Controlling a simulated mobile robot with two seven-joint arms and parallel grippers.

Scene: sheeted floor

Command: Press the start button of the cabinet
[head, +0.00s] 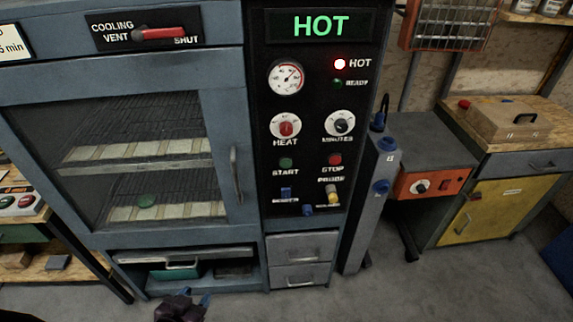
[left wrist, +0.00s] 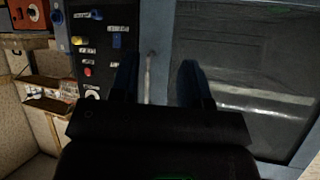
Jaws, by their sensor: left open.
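The cabinet (head: 228,75) is blue-grey with a glass door and a black control panel. Its green START button (head: 286,163) sits below the red HEAT knob, left of the red STOP button (head: 335,160). The display (head: 321,26) reads HOT and the red HOT lamp (head: 340,64) is lit. My left gripper (head: 195,297) is low in front of the cabinet's bottom shelf, well below the START button. In the left wrist view its fingers (left wrist: 158,80) are apart and empty, with the door handle (left wrist: 150,75) showing between them. The panel appears upside down there. My right gripper is not in view.
The door handle (head: 235,175) stands out left of the panel. Two drawers (head: 302,260) are below the panel. A grey post with blue caps (head: 382,187) and an orange control box (head: 432,183) stand to the right. The floor in front is clear.

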